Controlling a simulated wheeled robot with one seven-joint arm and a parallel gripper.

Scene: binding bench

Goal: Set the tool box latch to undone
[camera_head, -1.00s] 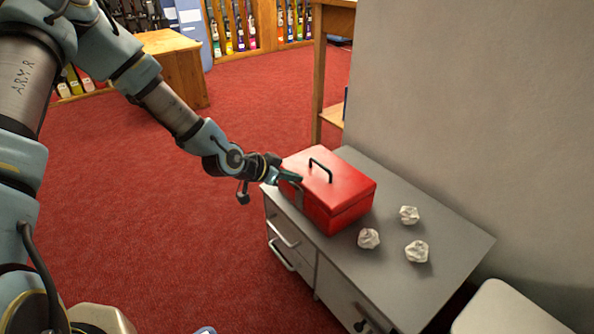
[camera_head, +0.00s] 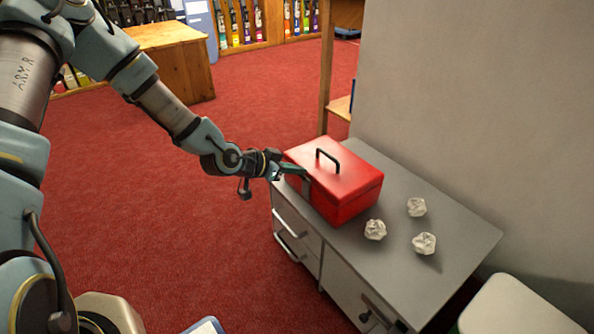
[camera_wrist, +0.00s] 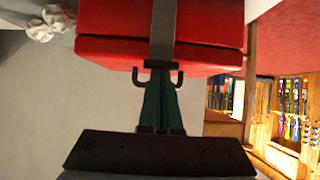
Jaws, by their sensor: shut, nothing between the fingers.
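The red tool box (camera_head: 345,190) sits on the grey cabinet top, its lid down and a black handle (camera_head: 329,160) on top. In the wrist view the red box (camera_wrist: 110,45) fills the upper middle. My gripper (camera_head: 296,170) is at the box's left side by the latch. In the wrist view its green fingers (camera_wrist: 160,85) are together, with their tips at the crosspiece, between the hooks. Whether they touch it, and the latch's exact state, I cannot tell.
Several pieces of crumpled white paper, one of them (camera_head: 424,243) nearest the front, lie right of the box on the grey cabinet (camera_head: 400,285). A wall stands behind the cabinet. A white stool-like object (camera_head: 515,305) is at lower right. Red carpet is open to the left.

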